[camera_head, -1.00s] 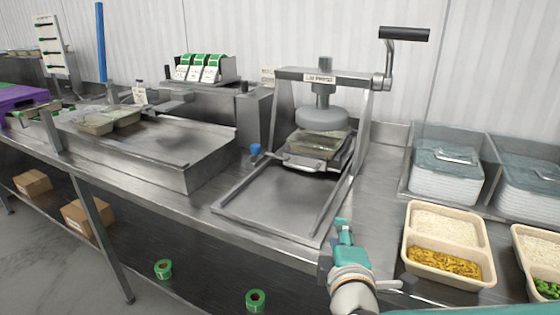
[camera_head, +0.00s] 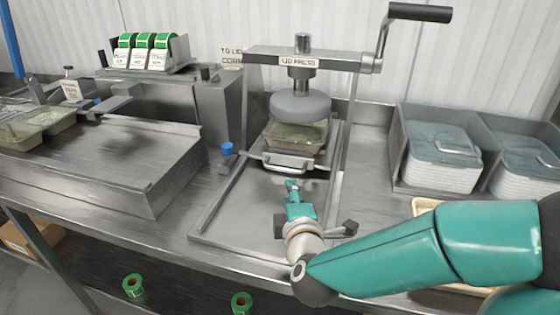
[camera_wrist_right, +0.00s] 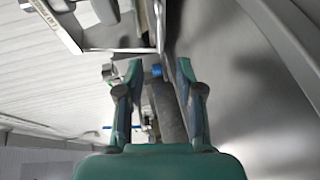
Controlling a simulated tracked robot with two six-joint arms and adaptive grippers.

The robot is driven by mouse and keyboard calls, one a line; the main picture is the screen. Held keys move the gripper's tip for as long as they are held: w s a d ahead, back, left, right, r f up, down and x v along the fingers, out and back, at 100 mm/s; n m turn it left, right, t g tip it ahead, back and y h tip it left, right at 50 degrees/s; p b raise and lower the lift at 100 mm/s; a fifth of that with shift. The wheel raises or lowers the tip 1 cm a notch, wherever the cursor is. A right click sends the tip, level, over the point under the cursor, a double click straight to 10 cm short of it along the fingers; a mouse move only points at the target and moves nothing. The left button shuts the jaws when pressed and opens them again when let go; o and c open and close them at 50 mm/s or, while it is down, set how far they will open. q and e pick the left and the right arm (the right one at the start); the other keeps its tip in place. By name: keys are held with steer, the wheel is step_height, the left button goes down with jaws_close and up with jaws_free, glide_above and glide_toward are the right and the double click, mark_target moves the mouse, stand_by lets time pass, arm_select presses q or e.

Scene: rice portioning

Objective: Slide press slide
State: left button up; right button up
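The lid press (camera_head: 302,106) stands on the steel counter, its round press plate above a filled tray (camera_head: 296,136). The tray sits on a sliding carriage with a metal handle (camera_head: 288,162) at its front, at the back of the rails (camera_head: 218,207). My right gripper (camera_head: 292,185) is over the rail bed, just in front of the handle and apparently apart from it. In the right wrist view its fingers (camera_wrist_right: 160,68) are spread with nothing held between them. Part of the press (camera_wrist_right: 95,30) shows at the top there. My left gripper is not in view.
A crank handle (camera_head: 420,12) sticks out at the press's upper right. Lid bins (camera_head: 446,158) stand to the right. A blue-capped item (camera_head: 227,149) is close to the left rail. A low steel platform (camera_head: 110,160) is further left. My right arm partly covers a food tray (camera_head: 424,206).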

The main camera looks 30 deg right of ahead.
steer(key=p, duration=0.7)
glide_toward(282, 170)
steer(key=shift+r+x, duration=0.2)
steer(key=shift+x, duration=0.95)
steer(key=x, duration=0.8)
steer(key=shift+w+d+f+p, duration=0.1)
steer(key=shift+d+f+p, duration=0.1)
steer(key=shift+f+p, duration=0.15)
jaws_close()
